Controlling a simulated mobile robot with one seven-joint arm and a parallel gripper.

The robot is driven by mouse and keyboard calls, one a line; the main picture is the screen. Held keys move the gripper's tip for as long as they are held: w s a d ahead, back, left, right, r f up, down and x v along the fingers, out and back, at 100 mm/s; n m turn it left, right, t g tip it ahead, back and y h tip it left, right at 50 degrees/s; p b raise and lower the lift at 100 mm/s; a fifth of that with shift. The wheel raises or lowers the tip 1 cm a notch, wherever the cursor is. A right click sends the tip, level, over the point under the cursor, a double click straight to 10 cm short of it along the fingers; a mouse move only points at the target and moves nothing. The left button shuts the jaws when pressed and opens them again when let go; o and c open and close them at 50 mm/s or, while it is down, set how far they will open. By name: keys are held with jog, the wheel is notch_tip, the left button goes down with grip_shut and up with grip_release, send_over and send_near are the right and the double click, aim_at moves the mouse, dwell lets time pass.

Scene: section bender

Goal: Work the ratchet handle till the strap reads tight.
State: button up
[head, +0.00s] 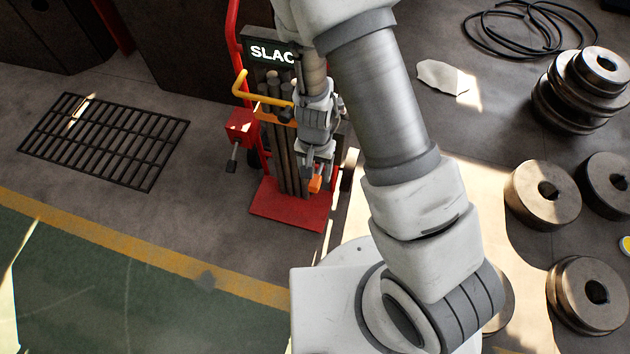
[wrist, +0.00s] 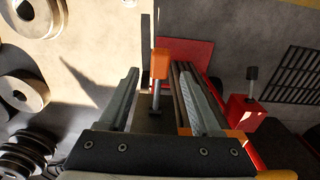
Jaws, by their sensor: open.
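A red hand truck (head: 290,207) carries a bundle of upright dark bars (head: 283,165). An orange strap (head: 264,110) crosses the bars. A sign (head: 271,52) above them shows "SLAC", its right end hidden by my arm. A short lever with an orange grip, apparently the ratchet handle (head: 315,185), shows just below my gripper (head: 318,160). In the wrist view, the orange grip (wrist: 160,62) and its grey stem show between my two fingers (wrist: 158,78), with gaps on both sides. My gripper is open; whether a finger touches the handle, I cannot tell.
A red box (head: 239,124) with a black-tipped lever (head: 232,160) sits left of the bars. A yellow bent bar (head: 262,94) sticks out above it. Several steel rollers (head: 543,194) stand at right. A floor grate (head: 105,138) lies left, with clear floor around it.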

aim_at(315, 181)
jog(key=shift+f+b, duration=0.55)
jog(key=shift+f, duration=1.35)
grip_shut()
